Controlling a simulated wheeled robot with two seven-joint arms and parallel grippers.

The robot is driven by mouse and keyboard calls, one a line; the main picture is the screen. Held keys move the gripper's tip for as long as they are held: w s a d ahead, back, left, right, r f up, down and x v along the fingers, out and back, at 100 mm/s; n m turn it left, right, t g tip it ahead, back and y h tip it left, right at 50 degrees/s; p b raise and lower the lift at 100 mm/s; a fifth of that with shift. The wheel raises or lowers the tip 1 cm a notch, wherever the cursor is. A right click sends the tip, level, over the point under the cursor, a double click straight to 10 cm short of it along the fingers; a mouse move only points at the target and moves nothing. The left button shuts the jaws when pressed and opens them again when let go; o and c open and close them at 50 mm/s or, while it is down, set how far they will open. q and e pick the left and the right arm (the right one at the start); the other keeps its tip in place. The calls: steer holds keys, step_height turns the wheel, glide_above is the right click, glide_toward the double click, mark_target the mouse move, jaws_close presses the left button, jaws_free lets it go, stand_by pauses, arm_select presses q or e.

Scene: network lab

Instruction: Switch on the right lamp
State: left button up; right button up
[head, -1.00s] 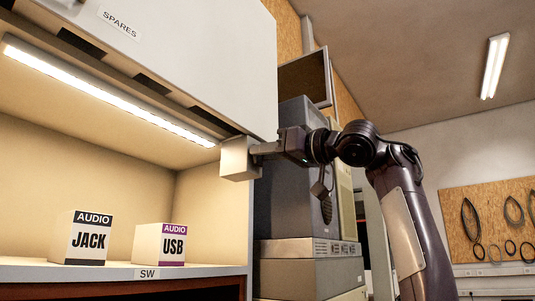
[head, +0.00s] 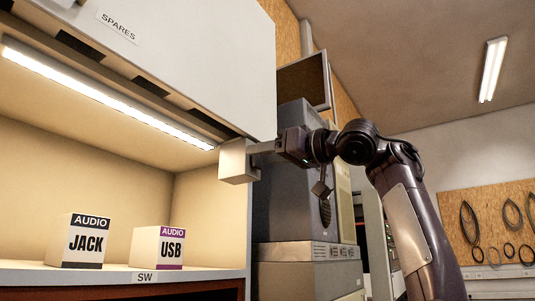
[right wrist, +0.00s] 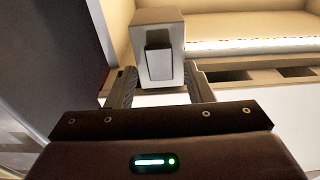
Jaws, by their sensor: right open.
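A lit strip lamp (head: 105,95) runs under the cabinet, and its glow also shows in the right wrist view (right wrist: 250,45). A pale box (head: 236,161) is at the lamp's right end. In the right wrist view the box (right wrist: 158,20) has a grey rectangular plate (right wrist: 159,65) on its near face. My right gripper (head: 258,148) is at the box's right side. In the right wrist view its open fingers (right wrist: 160,88) point at the box, with the plate between their lines. Whether they touch it, I cannot tell. My left gripper is not in view.
The cabinet front (head: 190,50) marked SPARES hangs above the lamp. An AUDIO JACK box (head: 79,242) and an AUDIO USB box (head: 158,247) stand on the shelf (head: 60,274) below. Grey equipment (head: 290,210) stands behind my right arm.

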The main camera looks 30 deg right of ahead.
steer(key=shift+s+d+f, duration=0.15)
steer(key=shift+s, duration=0.25)
steer(key=b+v, duration=0.2)
steer(key=v, duration=0.5)
steer(key=shift+w, duration=0.1)
steer(key=shift+d, duration=0.1)
